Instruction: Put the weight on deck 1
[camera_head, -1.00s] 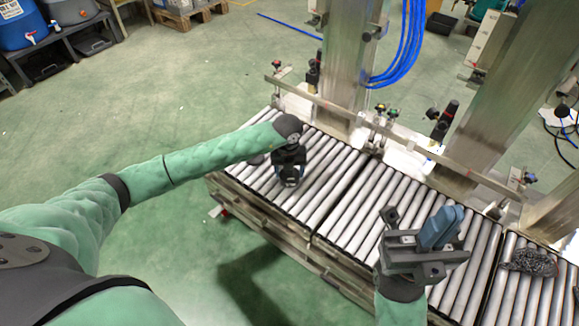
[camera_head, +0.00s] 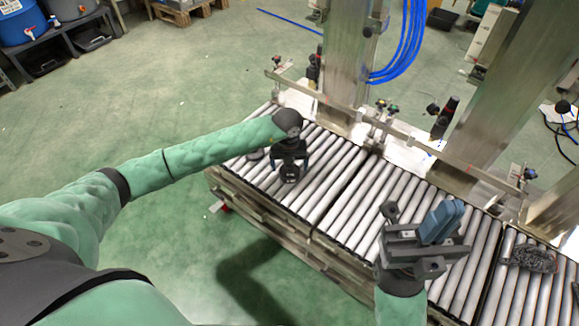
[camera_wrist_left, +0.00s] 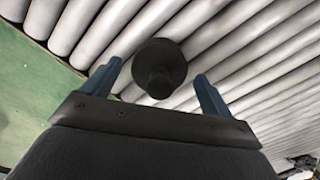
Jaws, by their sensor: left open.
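The weight, a dark round disc with a knob, stands on the conveyor rollers below my left gripper. It shows in the head view (camera_head: 290,174) and in the left wrist view (camera_wrist_left: 158,68). My left gripper (camera_head: 291,163) is open just above it, its blue fingers apart on either side of the knob, also in the left wrist view (camera_wrist_left: 155,82). The fingers look clear of the weight. My right gripper (camera_head: 442,222) is over the rollers at the right, blue fingers upward; their gap cannot be made out. No marking shows which part is deck 1.
The roller conveyor (camera_head: 345,200) has a rail (camera_head: 400,130) with clamps along its far side and metal columns behind. A small dark disc (camera_head: 255,155) lies left of the weight. A dark mesh bundle (camera_head: 533,257) lies at the right end. The middle rollers are clear.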

